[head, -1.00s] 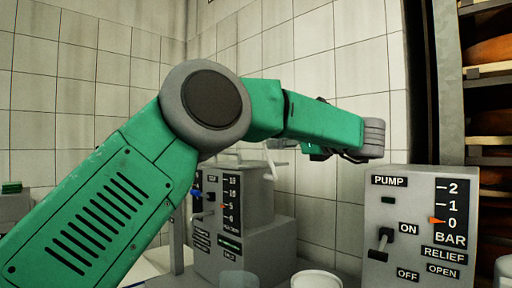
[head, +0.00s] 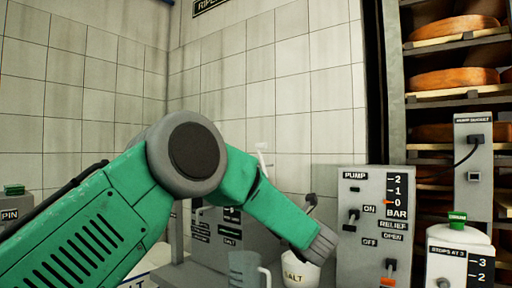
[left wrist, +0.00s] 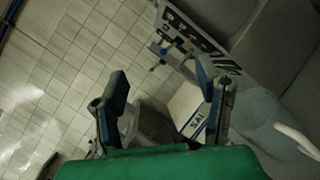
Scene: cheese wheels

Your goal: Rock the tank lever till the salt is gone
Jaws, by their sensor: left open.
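A grey tank unit (head: 205,262) with dark labels, one reading SALT, stands behind my left arm in the head view. Its panel (left wrist: 190,38) shows in the left wrist view with small levers and blue and green knobs; I cannot tell which is the tank lever. My left gripper (left wrist: 165,90) is open and empty, apart from the panel. A white container with salt lettering (left wrist: 187,108) lies beyond its fingers. A white tub marked SALT (head: 294,274) is partly behind my left wrist in the head view. My right gripper is not in view.
A clear jug (head: 243,268) stands in front of the tank unit. A pump box (head: 360,210) with a lever and scale stands right of my wrist. A white canister with a green top (head: 458,250) is at lower right. Cheese wheels (head: 455,78) fill the rack.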

